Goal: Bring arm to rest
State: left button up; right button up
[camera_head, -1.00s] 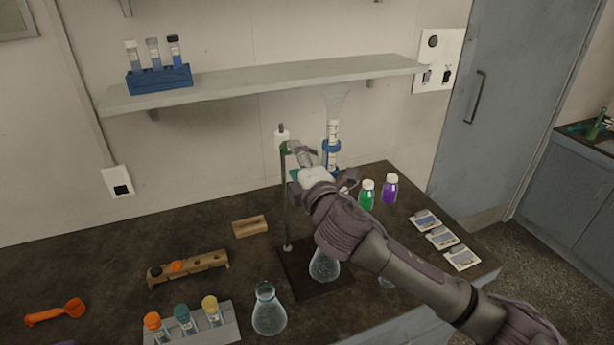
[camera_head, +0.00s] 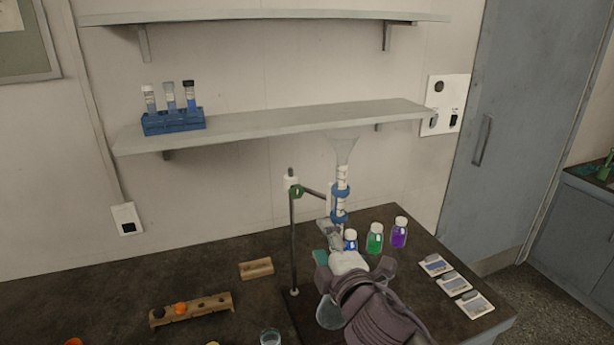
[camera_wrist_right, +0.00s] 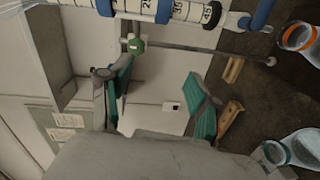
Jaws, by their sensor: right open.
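My right gripper (camera_head: 328,252) is in front of the burette's lower end, its arm coming from the bottom right. In the right wrist view my right gripper (camera_wrist_right: 162,98) shows two teal-padded fingers spread apart with nothing between them. The burette (camera_head: 341,190), with a funnel (camera_head: 342,149) on top, is held upright in blue clamps on a metal stand (camera_head: 292,240). The burette (camera_wrist_right: 160,10) also crosses the top of the wrist view. A flask (camera_head: 328,314) under the burette is partly hidden by my arm. My left gripper is not in view.
Blue, green (camera_head: 375,240) and purple (camera_head: 399,234) bottles stand right of the gripper. Several flat cards (camera_head: 454,284) lie farther right. A wooden rack (camera_head: 192,311) and wooden block (camera_head: 256,268) are left of the stand. A wall shelf (camera_head: 280,122) is above.

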jog(key=s+d+f+m+g+h, duration=0.2)
jog(key=s+d+f+m+g, duration=0.15)
jog(key=s+f+m, duration=0.35)
jog(key=s+d+f+m+g+h, duration=0.1)
jog(key=s+d+f+m+g, duration=0.3)
jog(key=f, duration=0.5)
jog(key=s+d+f+m+g+h, duration=0.1)
jog(key=s+d+f+m+g, duration=0.3)
jog(key=s, duration=0.6)
jog(key=s+d+f+m+g, duration=0.15)
jog(key=s+d+f, duration=0.25)
jog(key=s+f, duration=0.5)
notch_tip(320, 180, down, 25)
jog(key=s+g+b, duration=0.1)
jog(key=s+b, duration=0.2)
jog(key=s+d+f+g+b, duration=0.1)
jog(key=s+d+f+b, duration=0.1)
jog(key=s+f, duration=1.4)
notch_tip(320, 180, down, 4)
jog(key=shift+s+d+f+h, duration=0.15)
jog(key=shift+s+d+h, duration=0.15)
jog(key=shift+s+d, duration=0.15)
